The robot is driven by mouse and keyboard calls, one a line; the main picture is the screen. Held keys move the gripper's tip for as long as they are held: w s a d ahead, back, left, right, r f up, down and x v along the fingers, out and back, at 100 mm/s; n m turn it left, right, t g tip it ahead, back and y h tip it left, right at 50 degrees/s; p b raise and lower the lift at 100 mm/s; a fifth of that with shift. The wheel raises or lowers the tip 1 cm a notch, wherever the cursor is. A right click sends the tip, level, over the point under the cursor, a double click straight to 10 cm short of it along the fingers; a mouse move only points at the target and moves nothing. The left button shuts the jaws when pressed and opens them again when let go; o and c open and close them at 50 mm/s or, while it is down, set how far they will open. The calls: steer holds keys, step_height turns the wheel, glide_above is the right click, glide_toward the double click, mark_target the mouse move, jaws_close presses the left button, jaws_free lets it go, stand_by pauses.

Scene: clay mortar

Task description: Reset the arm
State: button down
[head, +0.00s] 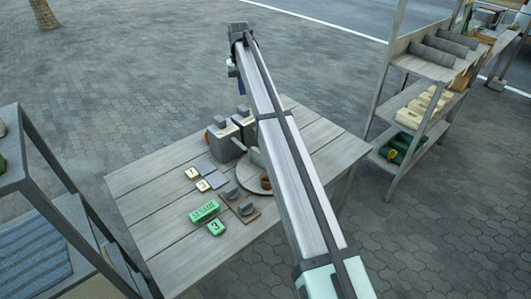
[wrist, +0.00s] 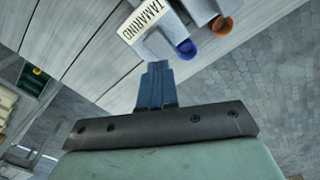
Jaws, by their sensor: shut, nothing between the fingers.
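My arm stretches across the table (head: 150,183) in the head view, with its end past the table's far edge. My gripper (head: 241,86) hangs down there, small and partly hidden by the wrist. In the wrist view, my gripper's blue fingers (wrist: 157,72) are together with nothing between them. Just beyond the fingertips is a grey container with a cream TAMARIND label (wrist: 145,24). I cannot tell whether the fingers touch it.
Grey containers (head: 224,143) stand near the table's far side. A green SESAME block (head: 204,211), a green "3" block (head: 216,228) and small tiles lie in front. A round plate is partly behind my arm. Shelves (head: 424,68) stand right; another rack (head: 60,215) stands left.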

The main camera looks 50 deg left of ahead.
steer(key=shift+r, duration=0.4)
